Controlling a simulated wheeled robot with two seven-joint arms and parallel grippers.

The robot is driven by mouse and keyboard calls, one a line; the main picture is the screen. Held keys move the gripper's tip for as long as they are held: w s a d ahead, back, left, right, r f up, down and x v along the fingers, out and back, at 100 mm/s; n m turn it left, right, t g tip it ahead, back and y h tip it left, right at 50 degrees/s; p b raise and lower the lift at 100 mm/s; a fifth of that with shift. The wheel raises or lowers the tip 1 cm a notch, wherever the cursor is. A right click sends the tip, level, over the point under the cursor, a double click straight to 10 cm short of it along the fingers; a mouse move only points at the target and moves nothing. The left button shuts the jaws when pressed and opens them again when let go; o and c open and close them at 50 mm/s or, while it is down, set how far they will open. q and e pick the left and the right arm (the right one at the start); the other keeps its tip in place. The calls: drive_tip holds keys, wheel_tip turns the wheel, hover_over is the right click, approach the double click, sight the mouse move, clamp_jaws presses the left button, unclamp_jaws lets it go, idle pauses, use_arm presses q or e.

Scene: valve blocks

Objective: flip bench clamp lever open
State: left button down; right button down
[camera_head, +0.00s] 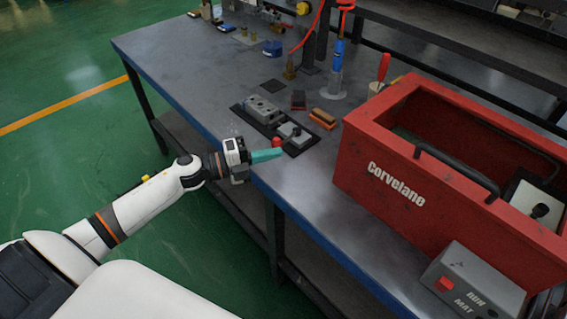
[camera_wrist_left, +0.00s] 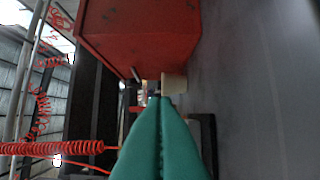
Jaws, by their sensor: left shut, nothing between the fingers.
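The bench clamp appears to be the grey block (camera_head: 294,134) with a dark top part on the black base plate near the bench's front edge. A small red knob (camera_head: 277,141) stands at its near left side and may be its lever's end; the lever itself is too small to make out. My left gripper (camera_head: 281,154) has teal fingers, shut and empty, just in front of the red knob. I cannot tell whether they touch it. In the left wrist view the shut fingers (camera_wrist_left: 161,99) point toward a beige block (camera_wrist_left: 174,83). My right gripper is not in view.
A grey valve block (camera_head: 263,107) sits on the same plate. An orange-brown brush or block (camera_head: 322,118) lies behind. The large red toolbox (camera_head: 415,185) stands to the right, with a grey switch box (camera_head: 470,285) in front.

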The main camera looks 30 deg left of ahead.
use_arm(q)
drive_tip(key=shift+w+a+b, duration=0.15)
drive_tip(key=shift+a+b, duration=0.1)
drive_tip(key=shift+a, duration=0.5)
drive_tip(key=shift+w+a+b, duration=0.1)
drive_tip(key=shift+a+b, duration=0.1)
drive_tip(key=shift+a, duration=0.5)
drive_tip(key=shift+w+a, duration=0.1)
drive_tip(key=shift+a, duration=0.05)
drive_tip(key=shift+w+a+r, duration=0.1)
drive_tip(key=shift+a+r, duration=0.05)
